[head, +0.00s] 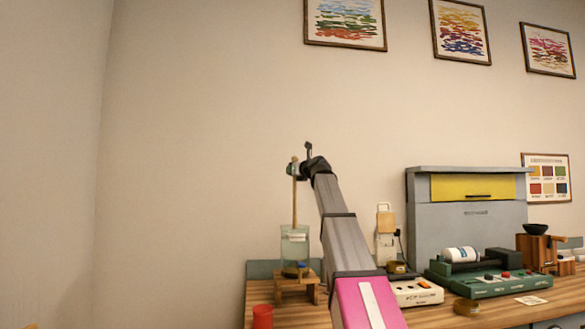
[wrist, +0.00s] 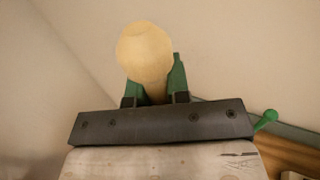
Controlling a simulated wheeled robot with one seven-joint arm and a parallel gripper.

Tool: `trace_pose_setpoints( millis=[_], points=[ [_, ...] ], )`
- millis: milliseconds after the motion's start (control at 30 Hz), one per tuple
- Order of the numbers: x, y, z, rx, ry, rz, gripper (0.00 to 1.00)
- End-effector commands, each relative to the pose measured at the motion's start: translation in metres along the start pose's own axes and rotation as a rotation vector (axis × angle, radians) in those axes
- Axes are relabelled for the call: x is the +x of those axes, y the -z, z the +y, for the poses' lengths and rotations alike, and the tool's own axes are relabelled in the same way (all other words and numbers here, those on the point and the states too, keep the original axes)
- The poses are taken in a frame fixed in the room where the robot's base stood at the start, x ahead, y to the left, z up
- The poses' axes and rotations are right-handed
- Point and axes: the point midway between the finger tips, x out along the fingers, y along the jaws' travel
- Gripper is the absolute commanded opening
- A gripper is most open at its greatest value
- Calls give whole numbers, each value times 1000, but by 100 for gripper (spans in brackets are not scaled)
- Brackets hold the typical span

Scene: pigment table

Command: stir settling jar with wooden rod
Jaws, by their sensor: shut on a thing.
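The settling jar (head: 294,247) is clear glass with a pale label and stands on a small wooden stand at the left of the table. The wooden rod (head: 295,200) is upright, its lower part inside the jar; dark matter lies near the jar's bottom. My gripper (head: 296,171) is shut on the rod near its top, above the jar. In the wrist view, the rod's rounded pale end (wrist: 146,52) shows between the green fingers of my gripper (wrist: 154,85). The jar is hidden in the wrist view.
The wooden stand (head: 283,286) sits under the jar, with a red cup (head: 262,317) in front. To the right are a white device (head: 416,293), a green roller machine (head: 490,279) and a grey cabinet (head: 467,230). The air left of the jar is free.

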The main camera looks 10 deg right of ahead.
Motion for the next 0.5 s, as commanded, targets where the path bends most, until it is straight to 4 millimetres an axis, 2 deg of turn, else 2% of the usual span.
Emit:
trace_pose_setpoints(
  millis=[500],
  points=[
    [0, 36, 0, 0, 0, 1, 0]
  ],
)
